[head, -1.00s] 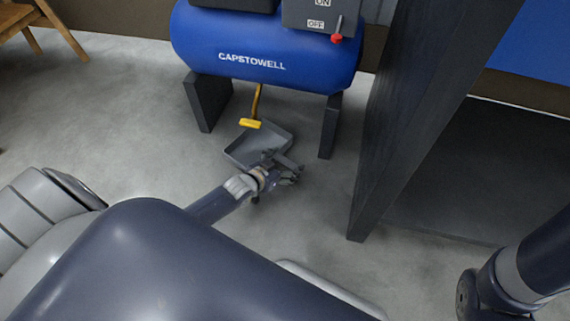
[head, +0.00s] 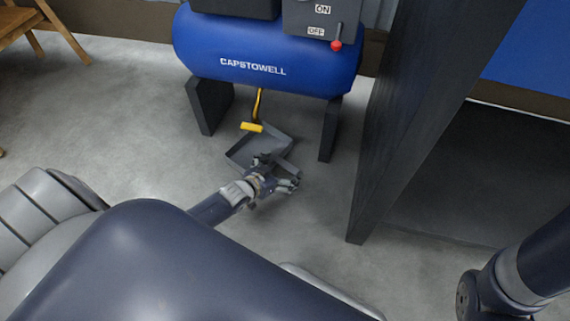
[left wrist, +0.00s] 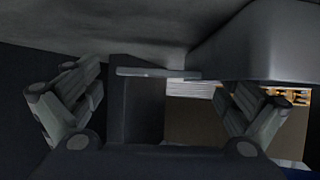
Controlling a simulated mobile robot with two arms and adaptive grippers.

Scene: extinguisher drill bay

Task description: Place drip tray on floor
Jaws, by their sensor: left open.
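The drip tray (head: 271,143) is a shallow grey tray below the blue compressor tank. It appears to rest on the concrete floor, under the yellow-ended drain pipe (head: 252,127). My left gripper (head: 276,170) is at the tray's near right edge, its fingers spread, and covers that corner. In the left wrist view the two fingers stand wide apart, with a thin grey bar between and beyond them; I cannot tell whether it is the tray's rim. Whether a finger touches the tray is unclear. My right gripper is out of view.
The compressor (head: 265,55) stands on dark legs (head: 207,105) either side of the tray. A tall dark panel (head: 395,140) rises to the right. A wooden chair (head: 40,25) is at the far left. Floor left of the tray is clear.

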